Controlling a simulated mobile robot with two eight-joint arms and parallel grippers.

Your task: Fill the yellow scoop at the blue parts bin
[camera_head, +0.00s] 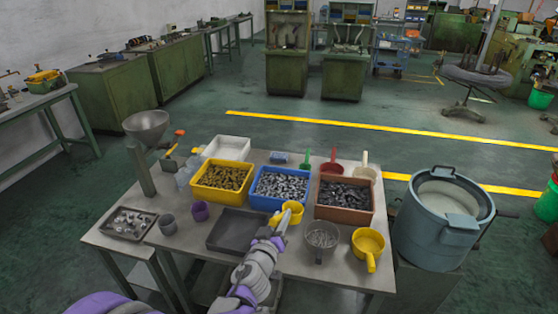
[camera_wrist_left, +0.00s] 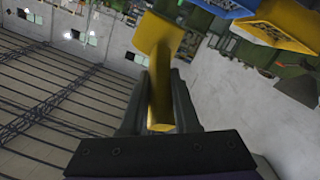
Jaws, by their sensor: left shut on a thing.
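The blue parts bin (camera_head: 255,201), full of silvery parts, stands on the table between a yellow bin and a brown bin. My left gripper (camera_head: 277,225) is shut on the yellow scoop (camera_head: 293,209), just in front of the blue bin's right front corner. In the left wrist view the scoop's yellow handle (camera_wrist_left: 160,85) runs between the two dark fingers (camera_wrist_left: 158,115). The scoop's bowl overlaps the blue bin's front in the head view; I cannot tell whether they touch or whether the scoop holds parts. My right gripper is not in view.
A yellow bin (camera_head: 212,194) is left, a brown bin (camera_head: 343,213) right. A dark tray (camera_head: 236,246), a grey bowl (camera_head: 320,254) and another yellow scoop (camera_head: 367,243) lie along the front. A large blue-grey drum (camera_head: 432,240) stands beside the table.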

